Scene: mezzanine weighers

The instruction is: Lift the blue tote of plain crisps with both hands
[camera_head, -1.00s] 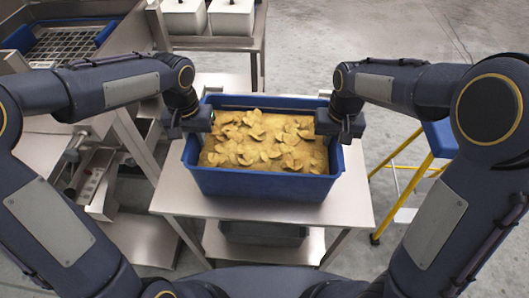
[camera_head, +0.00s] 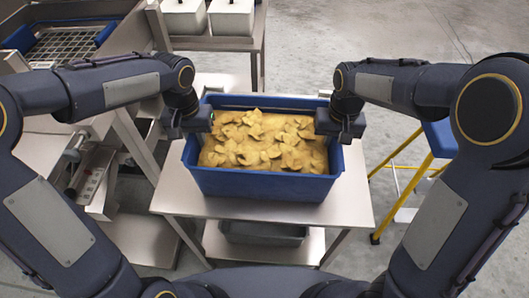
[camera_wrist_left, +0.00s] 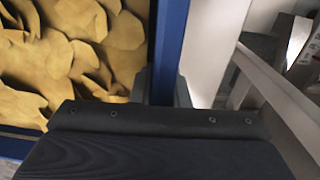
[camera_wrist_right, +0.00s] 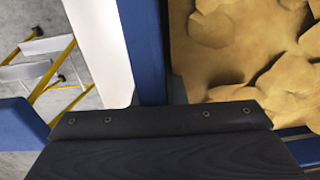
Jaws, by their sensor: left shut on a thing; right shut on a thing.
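The blue tote (camera_head: 262,187) is full of plain crisps (camera_head: 265,140) and sits over the steel table, in the middle of the head view. I cannot tell whether its base touches the table top. My left gripper (camera_head: 203,122) is shut on the tote's left wall; that blue rim (camera_wrist_left: 170,50) runs between the fingers in the left wrist view. My right gripper (camera_head: 333,124) is shut on the right wall; that rim (camera_wrist_right: 143,50) shows in the right wrist view. The fingertips are mostly hidden by the gripper bodies.
The steel table (camera_head: 345,205) has bare top around the tote and a grey bin (camera_head: 262,234) on its lower shelf. A blue and yellow step stand (camera_head: 440,140) is at right. White containers (camera_head: 231,17) stand on a bench behind. Steel machinery fills the left.

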